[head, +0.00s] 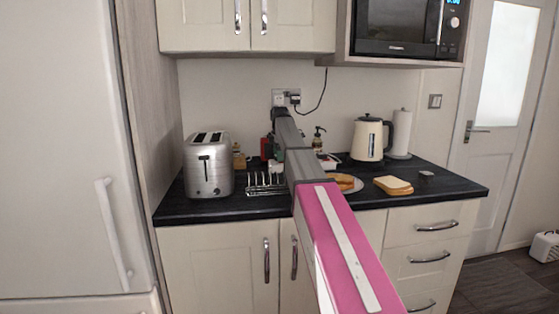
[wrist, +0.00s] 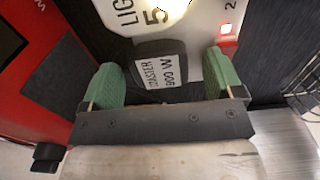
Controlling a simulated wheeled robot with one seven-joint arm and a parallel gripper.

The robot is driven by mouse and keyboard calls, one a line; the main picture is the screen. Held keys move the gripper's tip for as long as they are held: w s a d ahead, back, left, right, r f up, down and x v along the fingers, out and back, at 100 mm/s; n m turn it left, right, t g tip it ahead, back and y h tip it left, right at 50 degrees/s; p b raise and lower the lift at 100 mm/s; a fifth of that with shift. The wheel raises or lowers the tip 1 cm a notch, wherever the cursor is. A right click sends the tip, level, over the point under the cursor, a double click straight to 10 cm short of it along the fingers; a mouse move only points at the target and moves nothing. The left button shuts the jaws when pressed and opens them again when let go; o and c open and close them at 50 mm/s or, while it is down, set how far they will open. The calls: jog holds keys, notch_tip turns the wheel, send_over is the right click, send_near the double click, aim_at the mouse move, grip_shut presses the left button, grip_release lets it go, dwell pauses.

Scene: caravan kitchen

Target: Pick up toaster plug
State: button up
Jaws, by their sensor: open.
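In the wrist view, a dark plug (wrist: 160,68) with a white label reading "TOASTER 900 W" sits against a white power strip (wrist: 190,35). My gripper (wrist: 162,80) is open, with one green finger on each side of this plug. The fingertips overlap the strip's edge in the picture; whether they touch the plug is unclear. In the head view, my arm hides the gripper and the plug. The silver toaster (head: 208,168) stands at the left end of the dark counter (head: 225,207).
A red object (wrist: 25,50) lies close left in the wrist view. A label starting "LIG" and a lit red switch (wrist: 228,28) show on the strip. A wire rack (head: 266,185) stands beside the toaster. A cream kettle (head: 367,140) and bread (head: 393,185) are further right.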

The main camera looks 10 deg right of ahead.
jog(key=c, duration=1)
jog(key=shift+r, duration=0.15)
